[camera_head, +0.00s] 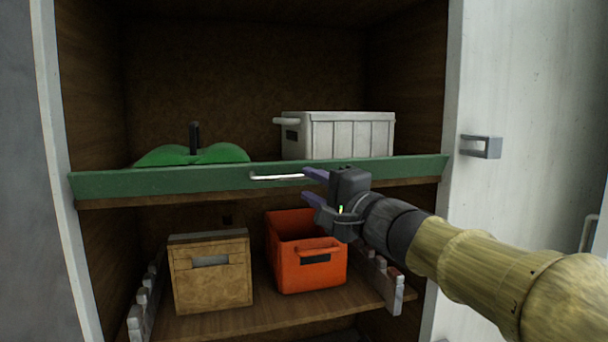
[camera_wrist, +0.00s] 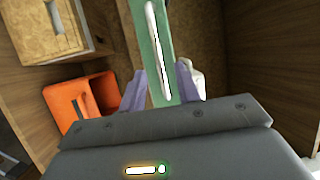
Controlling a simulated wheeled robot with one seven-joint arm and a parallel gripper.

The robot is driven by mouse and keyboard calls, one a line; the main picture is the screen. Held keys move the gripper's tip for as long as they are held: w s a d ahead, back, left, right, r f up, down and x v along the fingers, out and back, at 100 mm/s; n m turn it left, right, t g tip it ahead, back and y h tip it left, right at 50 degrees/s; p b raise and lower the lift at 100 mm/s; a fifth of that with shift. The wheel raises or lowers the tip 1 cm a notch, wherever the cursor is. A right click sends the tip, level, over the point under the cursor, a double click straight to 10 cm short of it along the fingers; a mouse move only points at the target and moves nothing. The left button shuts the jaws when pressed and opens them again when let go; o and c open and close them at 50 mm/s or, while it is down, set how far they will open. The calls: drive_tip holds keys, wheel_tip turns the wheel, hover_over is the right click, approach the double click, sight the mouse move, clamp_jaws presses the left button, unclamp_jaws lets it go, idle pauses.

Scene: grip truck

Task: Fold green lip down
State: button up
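The green lip (camera_head: 130,181) runs upright along the front edge of the upper shelf. Its thin white handle (camera_head: 277,177) sits at the middle of its face and shows as a bright bar in the wrist view (camera_wrist: 153,40). My gripper (camera_head: 308,185) is open, with its purple fingers apart, at the handle's right end. In the wrist view the lip (camera_wrist: 186,45) and the handle's near end lie between the two fingers (camera_wrist: 160,87). No grip on the handle shows. I cannot tell whether a finger touches the lip.
A white crate (camera_head: 350,136) and a green item (camera_head: 190,156) stand on the upper shelf behind the lip. A wooden box (camera_head: 211,285) and an orange bin (camera_head: 308,272) stand on the lower shelf. A grey latch (camera_head: 482,147) juts from the right panel.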

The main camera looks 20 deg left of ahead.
sight(295, 178)
drive_tip(key=x, duration=0.4)
drive_tip(key=shift+a+p, duration=0.1)
drive_tip(key=shift+p, duration=0.25)
drive_tip(key=shift+s, duration=0.1)
clamp_jaws()
drive_tip(key=shift+f+b, duration=0.15)
drive_tip(key=shift+b, duration=0.2)
